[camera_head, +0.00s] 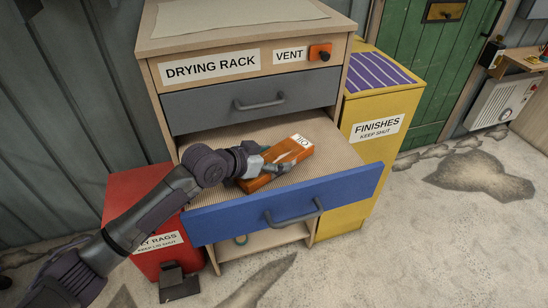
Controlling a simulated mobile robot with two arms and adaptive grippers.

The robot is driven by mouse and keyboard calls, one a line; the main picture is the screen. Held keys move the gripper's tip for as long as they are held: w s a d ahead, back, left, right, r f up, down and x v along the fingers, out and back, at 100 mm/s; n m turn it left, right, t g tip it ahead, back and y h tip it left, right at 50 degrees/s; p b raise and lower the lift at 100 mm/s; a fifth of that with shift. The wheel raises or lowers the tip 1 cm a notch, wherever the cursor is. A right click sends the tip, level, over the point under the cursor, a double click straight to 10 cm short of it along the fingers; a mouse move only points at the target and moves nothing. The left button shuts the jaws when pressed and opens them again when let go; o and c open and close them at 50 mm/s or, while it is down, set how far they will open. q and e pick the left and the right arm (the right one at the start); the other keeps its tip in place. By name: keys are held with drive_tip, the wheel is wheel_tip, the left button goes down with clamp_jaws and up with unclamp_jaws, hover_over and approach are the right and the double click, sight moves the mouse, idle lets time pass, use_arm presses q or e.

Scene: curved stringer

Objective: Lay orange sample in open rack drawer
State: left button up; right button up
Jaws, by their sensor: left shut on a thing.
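The orange sample (292,160) is a flat orange-brown block with a white label reading OIL at its far right end. My left gripper (280,164) is shut on it, with its fingers over the block. The sample is over the open blue-fronted drawer (334,165) of the drying rack (205,35). I cannot tell whether its underside touches the ribbed drawer floor. My right gripper is not in view.
The grey drawer (215,105) above is shut. A yellow FINISHES cabinet (373,155) stands right of the rack, and a red rags bin (135,190) stands left. Bare drawer floor shows around the sample. Open floor lies at the right.

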use_arm(q)
drive_tip(key=shift+f, duration=0.2)
drive_tip(key=o, duration=1.3)
drive_tip(key=shift+o, duration=0.2)
